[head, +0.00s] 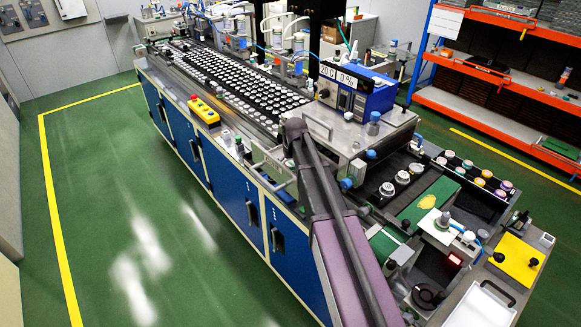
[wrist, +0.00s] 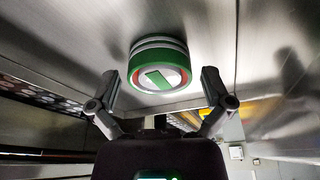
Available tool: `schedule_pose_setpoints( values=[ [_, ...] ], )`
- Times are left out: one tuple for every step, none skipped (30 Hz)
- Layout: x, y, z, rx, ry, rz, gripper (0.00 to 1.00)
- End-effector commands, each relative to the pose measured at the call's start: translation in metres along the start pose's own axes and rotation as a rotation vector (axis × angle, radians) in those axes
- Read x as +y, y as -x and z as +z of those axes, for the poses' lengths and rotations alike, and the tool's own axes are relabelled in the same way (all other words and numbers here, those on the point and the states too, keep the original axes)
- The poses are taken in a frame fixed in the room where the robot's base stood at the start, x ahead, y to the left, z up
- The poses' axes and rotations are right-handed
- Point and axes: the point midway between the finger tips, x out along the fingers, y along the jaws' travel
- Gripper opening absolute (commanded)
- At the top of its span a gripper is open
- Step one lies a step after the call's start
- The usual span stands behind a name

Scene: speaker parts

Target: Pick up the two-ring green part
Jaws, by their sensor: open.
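The two-ring green part (wrist: 160,50) shows in the wrist view at the top centre. It is a round green piece with two pale rings around its side. Its face has a white disc with a green rectangle and a red edge. It rests against a grey metal surface. My gripper (wrist: 160,75) is open, with one finger to the left and one to the right of the part. No contact between fingers and part is visible. In the head view I cannot make out the green part or my fingers.
A long blue-sided bench (head: 240,212) carries a tray of many small round parts (head: 235,80). A blue instrument box (head: 358,88) stands on it. Round parts in several colours (head: 480,182) sit in a rack at right. Green floor (head: 150,210) is clear at left.

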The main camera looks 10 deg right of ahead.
Motion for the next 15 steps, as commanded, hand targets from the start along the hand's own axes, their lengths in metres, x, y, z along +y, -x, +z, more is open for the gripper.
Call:
schedule_pose_setpoints(
  values=[
    [0.0, 0.0, 0.0, 0.0, 0.0, 0.0, 1.0],
    [0.0, 0.0, 0.0, 0.0, 0.0, 0.0, 1.0],
    [0.0, 0.0, 0.0, 0.0, 0.0, 0.0, 1.0],
    [0.0, 0.0, 0.0, 0.0, 0.0, 0.0, 1.0],
    [0.0, 0.0, 0.0, 0.0, 0.0, 0.0, 0.97],
    [0.0, 0.0, 0.0, 0.0, 0.0, 0.0, 0.85],
    [0.0, 0.0, 0.0, 0.0, 0.0, 0.0, 0.76],
    [0.0, 0.0, 0.0, 0.0, 0.0, 0.0, 0.67],
    [0.0, 0.0, 0.0, 0.0, 0.0, 0.0, 0.55],
    [-0.0001, 0.0, 0.0, 0.0, 0.0, 0.0, 0.47],
    [-0.0001, 0.0, 0.0, 0.0, 0.0, 0.0, 0.38],
    [-0.0001, 0.0, 0.0, 0.0, 0.0, 0.0, 0.26],
    [-0.0001, -0.0001, 0.0, 0.0, 0.0, 0.0, 0.17],
    [-0.0001, -0.0001, 0.0, 0.0, 0.0, 0.0, 0.14],
    [-0.0001, 0.0, -0.0001, 0.0, 0.0, 0.0, 0.14]
  ],
)
